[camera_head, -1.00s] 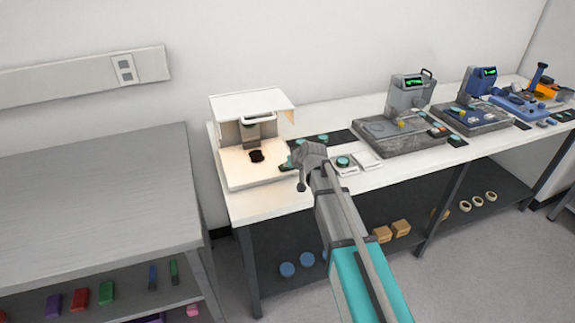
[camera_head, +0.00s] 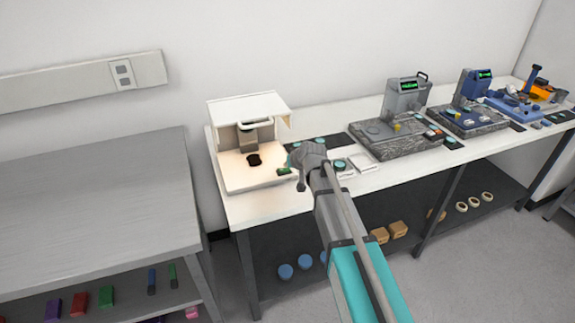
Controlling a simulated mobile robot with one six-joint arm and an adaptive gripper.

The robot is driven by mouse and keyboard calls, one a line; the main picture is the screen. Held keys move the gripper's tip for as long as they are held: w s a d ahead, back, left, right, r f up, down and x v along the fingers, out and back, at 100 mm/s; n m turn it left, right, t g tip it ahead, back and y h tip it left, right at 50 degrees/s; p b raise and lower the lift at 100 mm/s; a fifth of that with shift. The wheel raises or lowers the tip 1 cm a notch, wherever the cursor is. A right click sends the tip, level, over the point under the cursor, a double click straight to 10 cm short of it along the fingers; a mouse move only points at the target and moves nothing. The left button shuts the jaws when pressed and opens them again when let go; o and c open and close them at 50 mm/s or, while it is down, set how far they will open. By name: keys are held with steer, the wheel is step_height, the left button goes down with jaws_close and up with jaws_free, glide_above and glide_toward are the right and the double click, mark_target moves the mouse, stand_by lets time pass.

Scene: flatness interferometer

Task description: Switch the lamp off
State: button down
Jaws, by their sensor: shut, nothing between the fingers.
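The white flatness interferometer (camera_head: 250,108) stands at the left end of the white bench. Its lamp lights the inside and the base plate (camera_head: 232,176) with a warm glow. A small dark piece (camera_head: 254,160) lies on that plate. My gripper (camera_head: 301,182) is shut and empty, pointing down just right of the base plate. A small green part (camera_head: 284,171) shows at the plate's right edge, left of my gripper; I cannot tell whether it is the lamp switch or whether my gripper touches it.
White square pads (camera_head: 363,162) and a dark mat (camera_head: 337,142) lie right of my gripper. A grey instrument (camera_head: 405,100) and a blue one (camera_head: 472,90) stand farther right. A grey table (camera_head: 90,200) is at the left, with a gap before the bench.

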steer(key=r+p, duration=0.2)
steer(key=shift+w+d+r, duration=0.1)
steer(key=shift+d+r, duration=0.2)
steer(key=p+v, duration=0.6)
steer(key=v, duration=0.4)
steer(key=shift+d+p, duration=0.3)
steer(key=shift+p, duration=0.05)
steer(key=shift+w+f, duration=0.15)
steer(key=shift+f, duration=0.05)
steer(key=shift+a, duration=0.15)
steer(key=shift+s+a+r+y, duration=0.25)
steer(key=shift+s+a+y, duration=0.1)
steer(key=shift+a+y, duration=0.05)
steer(key=shift+w, duration=0.1)
steer(key=b+x, duration=0.3)
steer(key=x, duration=0.2)
steer(key=b+x, duration=0.4)
steer(key=x, duration=0.1)
steer(key=shift+f, duration=0.4)
steer(key=shift+s+a+f+b, duration=0.2)
steer(key=shift+f+b, duration=0.6)
steer(key=shift+b, duration=0.05)
steer(key=shift+s+a+f+b, duration=0.15)
steer(key=shift+a+f+b, duration=0.05)
steer(key=shift+f+b, duration=0.65)
steer(key=shift+d, duration=0.1)
